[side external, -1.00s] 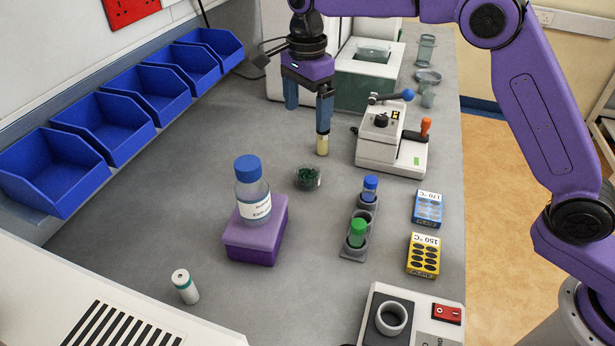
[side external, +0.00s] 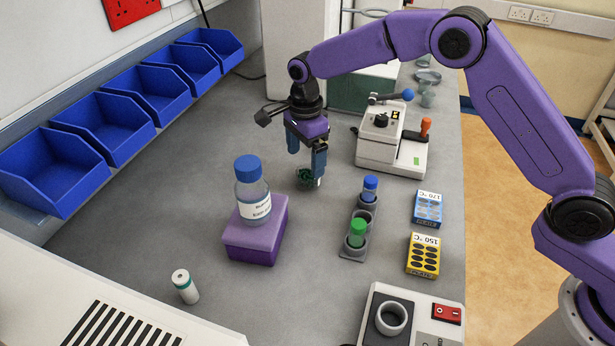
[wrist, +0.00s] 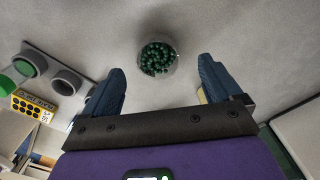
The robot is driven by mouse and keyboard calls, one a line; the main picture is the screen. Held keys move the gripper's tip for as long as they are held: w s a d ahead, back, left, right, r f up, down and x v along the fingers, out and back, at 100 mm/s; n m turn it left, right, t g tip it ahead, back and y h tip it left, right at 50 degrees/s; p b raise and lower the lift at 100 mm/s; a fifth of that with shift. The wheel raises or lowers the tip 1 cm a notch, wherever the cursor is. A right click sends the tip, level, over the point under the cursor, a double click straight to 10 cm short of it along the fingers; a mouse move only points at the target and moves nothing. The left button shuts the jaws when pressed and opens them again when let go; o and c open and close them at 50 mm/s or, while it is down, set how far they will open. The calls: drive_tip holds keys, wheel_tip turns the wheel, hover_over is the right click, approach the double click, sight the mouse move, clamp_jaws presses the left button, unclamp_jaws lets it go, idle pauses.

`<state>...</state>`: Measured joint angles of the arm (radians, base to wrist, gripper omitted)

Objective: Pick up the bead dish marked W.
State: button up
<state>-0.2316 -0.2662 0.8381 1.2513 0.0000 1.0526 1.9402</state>
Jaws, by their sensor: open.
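The bead dish (side external: 305,176) is a small clear dish of dark green beads on the grey bench. In the wrist view the dish (wrist: 157,58) lies ahead of the fingertips, roughly midway between their lines. No W mark is legible on it. My gripper (side external: 306,166) is open, close above and around the dish in the side view, where a finger partly hides it. In the wrist view my gripper's two blue fingers (wrist: 160,82) stand apart with nothing between them.
A bottle (side external: 252,190) stands on a purple block (side external: 256,232) to the front left. A tube rack (side external: 357,238) is to the front right, and a white press (side external: 392,145) is at right. Blue bins (side external: 103,128) line the wall. The bench left of the dish is clear.

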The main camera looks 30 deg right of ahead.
sight(308, 172)
drive_tip(key=shift+s+d+f, duration=0.1)
drive_tip(key=shift+f, duration=1.25)
drive_tip(key=shift+s+d+f, duration=0.1)
drive_tip(key=shift+f, duration=1.25)
drive_tip(key=c, duration=1.1)
drive_tip(key=shift+r, duration=0.1)
drive_tip(key=shift+c, duration=0.2)
